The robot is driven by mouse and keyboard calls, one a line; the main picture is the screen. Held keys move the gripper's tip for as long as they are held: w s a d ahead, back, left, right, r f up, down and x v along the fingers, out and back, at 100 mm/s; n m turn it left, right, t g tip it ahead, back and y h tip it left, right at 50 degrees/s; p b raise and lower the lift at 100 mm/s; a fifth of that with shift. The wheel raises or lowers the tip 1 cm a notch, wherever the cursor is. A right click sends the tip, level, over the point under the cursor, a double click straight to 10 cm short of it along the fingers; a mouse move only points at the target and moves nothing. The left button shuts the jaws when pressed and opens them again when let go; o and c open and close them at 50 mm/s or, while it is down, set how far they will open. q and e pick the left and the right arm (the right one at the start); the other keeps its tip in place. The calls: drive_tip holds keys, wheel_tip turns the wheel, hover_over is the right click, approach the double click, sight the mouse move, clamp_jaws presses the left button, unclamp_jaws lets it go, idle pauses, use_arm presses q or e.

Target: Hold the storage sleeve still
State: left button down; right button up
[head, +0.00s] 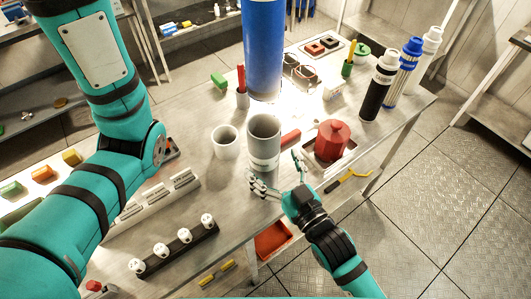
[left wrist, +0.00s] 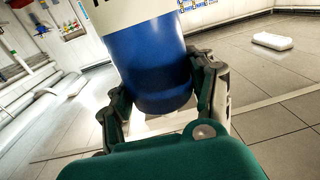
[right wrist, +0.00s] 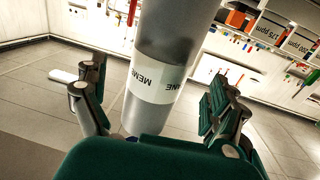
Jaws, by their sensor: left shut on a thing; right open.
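The storage sleeve (head: 264,152) is a grey open-topped tube with a pale label, standing upright on the bench in the head view. In the right wrist view the sleeve (right wrist: 158,85) stands between the fingers. My right gripper (head: 279,174) is open at its near side, with visible gaps to both fingers in the right wrist view (right wrist: 155,85). My left gripper (left wrist: 160,85) is shut on a blue cylinder (left wrist: 156,70) with a white upper band. In the head view the blue cylinder (head: 262,48) hangs above the sleeve; the left fingers are out of that view.
A white cup (head: 225,142) stands just left of the sleeve, and a red lidded pot (head: 332,140) to its right. A black rack with white knobs (head: 176,249) lies front left. Tall bottles (head: 380,87) stand at the bench's right edge.

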drive_tip(key=shift+x, duration=2.2)
drive_tip(key=c, duration=1.6)
drive_tip(key=o, duration=1.5)
drive_tip(key=c, duration=1.5)
